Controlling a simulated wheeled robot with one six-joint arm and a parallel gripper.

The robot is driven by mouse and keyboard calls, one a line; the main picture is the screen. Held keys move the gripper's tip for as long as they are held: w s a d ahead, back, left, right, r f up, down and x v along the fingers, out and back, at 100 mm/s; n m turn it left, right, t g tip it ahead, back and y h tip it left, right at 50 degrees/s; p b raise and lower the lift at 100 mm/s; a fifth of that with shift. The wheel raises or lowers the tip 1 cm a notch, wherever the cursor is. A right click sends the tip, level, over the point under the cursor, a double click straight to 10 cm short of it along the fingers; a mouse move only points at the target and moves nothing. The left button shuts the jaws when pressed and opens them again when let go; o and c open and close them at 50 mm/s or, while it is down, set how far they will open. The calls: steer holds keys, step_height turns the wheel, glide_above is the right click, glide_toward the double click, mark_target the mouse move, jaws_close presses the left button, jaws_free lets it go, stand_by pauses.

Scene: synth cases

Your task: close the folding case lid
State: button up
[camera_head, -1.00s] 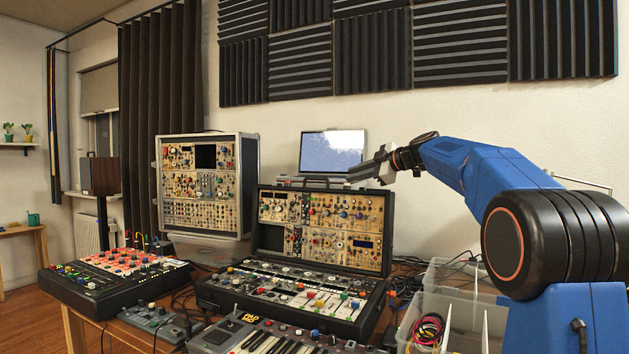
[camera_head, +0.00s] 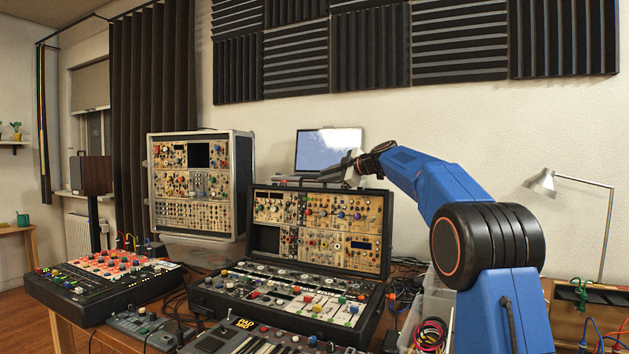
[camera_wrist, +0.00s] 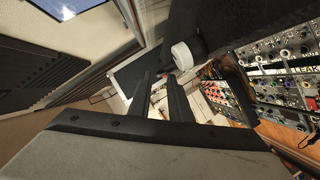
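The folding case stands open in the middle of the table in the head view. Its lid (camera_head: 317,228) is upright and full of module panels. Module panels (camera_wrist: 285,85) show at the right there.
A tall silver-edged module case (camera_head: 193,185) stands at the back left. A laptop (camera_head: 328,150) stands behind the lid. A mixer-like box (camera_head: 103,283) is at left, a small keyboard (camera_head: 255,340) in front. A clear bin (camera_head: 432,310) with cables and a lamp (camera_head: 541,183) are at right.

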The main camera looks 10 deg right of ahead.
mark_target(314, 178)
steer(key=shift+x, duration=3.05)
jaws_close()
